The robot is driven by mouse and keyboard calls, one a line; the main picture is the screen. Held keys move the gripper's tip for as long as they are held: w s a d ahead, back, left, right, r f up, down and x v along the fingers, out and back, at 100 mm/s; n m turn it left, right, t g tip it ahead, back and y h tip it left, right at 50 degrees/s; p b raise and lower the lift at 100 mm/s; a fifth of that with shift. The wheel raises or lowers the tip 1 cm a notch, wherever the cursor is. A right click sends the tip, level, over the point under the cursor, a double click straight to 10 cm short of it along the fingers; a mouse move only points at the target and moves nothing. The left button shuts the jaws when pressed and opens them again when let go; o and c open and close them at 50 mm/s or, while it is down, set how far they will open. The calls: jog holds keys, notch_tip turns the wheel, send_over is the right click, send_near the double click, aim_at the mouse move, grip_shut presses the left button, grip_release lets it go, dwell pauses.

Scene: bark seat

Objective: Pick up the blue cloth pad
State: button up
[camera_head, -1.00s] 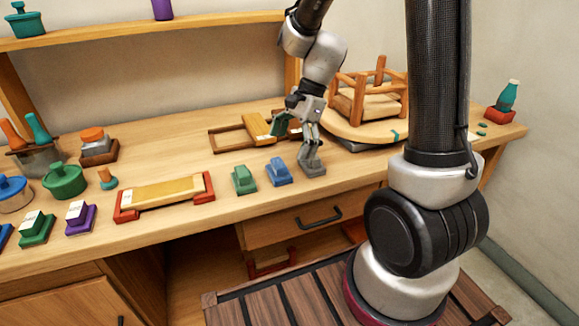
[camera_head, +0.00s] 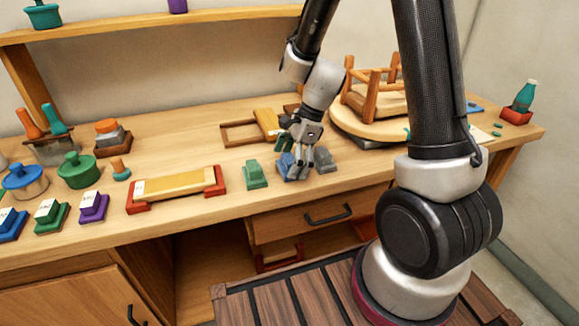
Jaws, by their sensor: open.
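The blue cloth pad (camera_head: 284,162) sits near the front edge of the workbench, between a green pad (camera_head: 255,175) and a grey pad (camera_head: 325,160). My gripper (camera_head: 300,174) is open and points down at the blue pad. Its fingers cover part of the pad, mostly its right side. I cannot tell whether the fingers touch the pad or hang just above it.
The green and grey pads stand close on both sides. A red-ended tray with a yellow bar (camera_head: 178,189) lies to the left. A wooden frame (camera_head: 240,133) lies behind. A round board (camera_head: 350,125) bears an upturned stool (camera_head: 375,98) at the right.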

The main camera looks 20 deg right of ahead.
aim_at(289, 158)
jog(key=c, duration=1.1)
notch_tip(289, 158, up, 10)
jog(key=shift+r, duration=0.1)
